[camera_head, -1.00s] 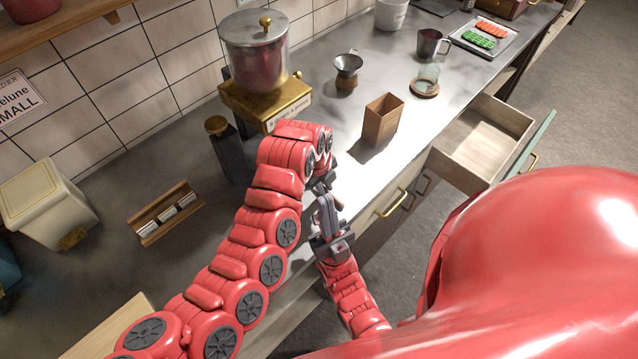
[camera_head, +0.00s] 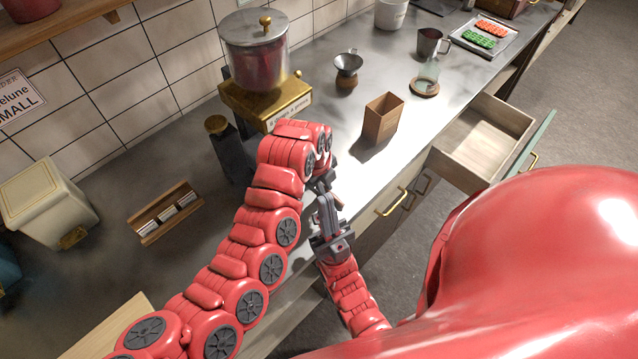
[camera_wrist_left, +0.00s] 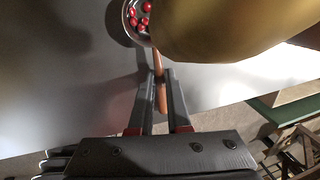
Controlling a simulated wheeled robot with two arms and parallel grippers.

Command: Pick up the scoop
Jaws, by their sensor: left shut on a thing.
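In the left wrist view, the scoop's round metal bowl (camera_wrist_left: 133,14) holds several small red pieces and is cut by the top edge. Its wooden handle (camera_wrist_left: 161,96) runs down between the fingers of my left gripper (camera_wrist_left: 160,76), which is shut on it. A large brass-coloured body hides part of the bowl. In the head view, the bend of my left arm hides the scoop. My right gripper (camera_head: 328,214) is dark and pointed up near the counter's front edge, close below my left wrist; its opening is unclear.
The brass dispenser (camera_head: 262,101) with a glass jar stands just behind my left arm. A wooden box (camera_head: 382,118), a funnel on a stand (camera_head: 347,68) and a metal mug (camera_head: 430,45) stand to the right. An open drawer (camera_head: 484,140) juts out at the front right.

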